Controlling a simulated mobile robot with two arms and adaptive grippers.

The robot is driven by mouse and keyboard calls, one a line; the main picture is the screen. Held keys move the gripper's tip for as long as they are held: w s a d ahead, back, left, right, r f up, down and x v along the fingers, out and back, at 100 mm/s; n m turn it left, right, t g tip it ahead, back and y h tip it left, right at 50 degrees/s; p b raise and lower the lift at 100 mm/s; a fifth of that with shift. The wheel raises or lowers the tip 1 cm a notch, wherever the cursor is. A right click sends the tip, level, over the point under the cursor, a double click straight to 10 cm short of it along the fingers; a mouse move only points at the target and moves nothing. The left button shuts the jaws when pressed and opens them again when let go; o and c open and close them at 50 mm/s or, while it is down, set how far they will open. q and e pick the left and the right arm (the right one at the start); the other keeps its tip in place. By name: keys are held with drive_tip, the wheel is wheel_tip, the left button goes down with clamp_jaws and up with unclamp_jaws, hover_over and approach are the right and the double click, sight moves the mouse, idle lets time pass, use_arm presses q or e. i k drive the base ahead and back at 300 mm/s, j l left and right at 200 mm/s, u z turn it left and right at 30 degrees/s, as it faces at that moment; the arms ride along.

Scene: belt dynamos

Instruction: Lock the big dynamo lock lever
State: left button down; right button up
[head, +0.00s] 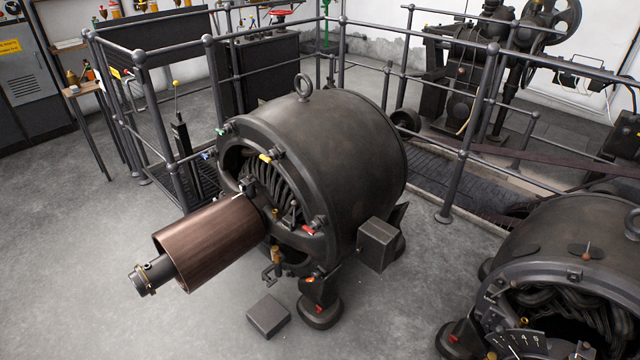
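The big dynamo (345,150) stands in the middle of the head view, a dark drum with a lifting ring on top. A copper-brown cylinder (210,242) with a dark shaft end sticks out of its open front. Small coloured handles sit around the front rim: a yellow one (265,158), a red one (308,231) and a blue one (208,155). A tall lever with a yellow knob (176,84) stands upright behind it at the railing. I cannot tell which of these is the lock lever, or whether it is locked. Neither gripper shows.
A second dynamo (580,250) stands at the lower right. A metal railing (470,130) runs behind the big dynamo. A dark block (268,316) lies on the floor in front. A narrow side table (82,90) stands at the left. The floor (80,270) at lower left is clear.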

sight(295, 203)
drive_tip(key=i+l+z, duration=0.1)
drive_tip(key=i, duration=0.85)
